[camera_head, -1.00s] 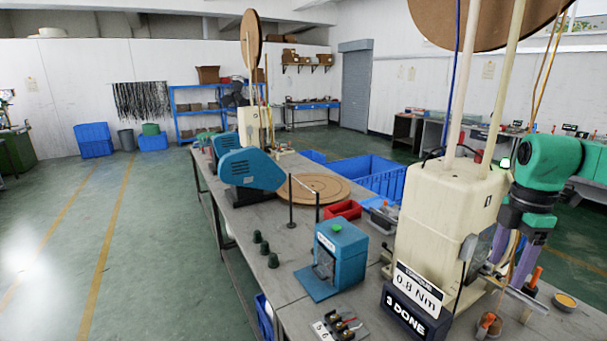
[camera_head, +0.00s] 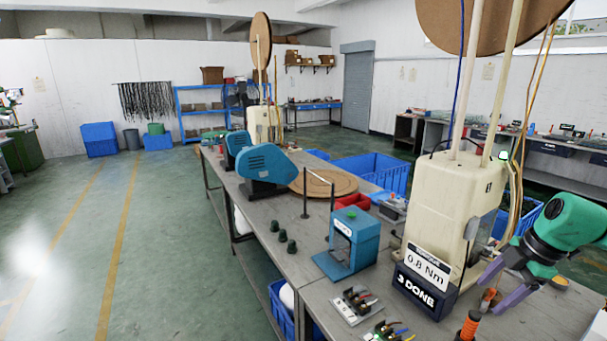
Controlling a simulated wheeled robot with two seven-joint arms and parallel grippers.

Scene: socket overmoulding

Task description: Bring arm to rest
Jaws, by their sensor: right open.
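My right gripper (camera_head: 502,287) is at the right of the head view, on the green and black right arm (camera_head: 562,232). My left gripper is not in view.
A grey bench (camera_head: 305,262) runs away from me. A blue box-shaped device (camera_head: 354,242), small dark green parts (camera_head: 282,236) and a tray of wired parts (camera_head: 357,304) stand on it. An orange-handled tool (camera_head: 468,326) is at the front edge. Open floor lies left.

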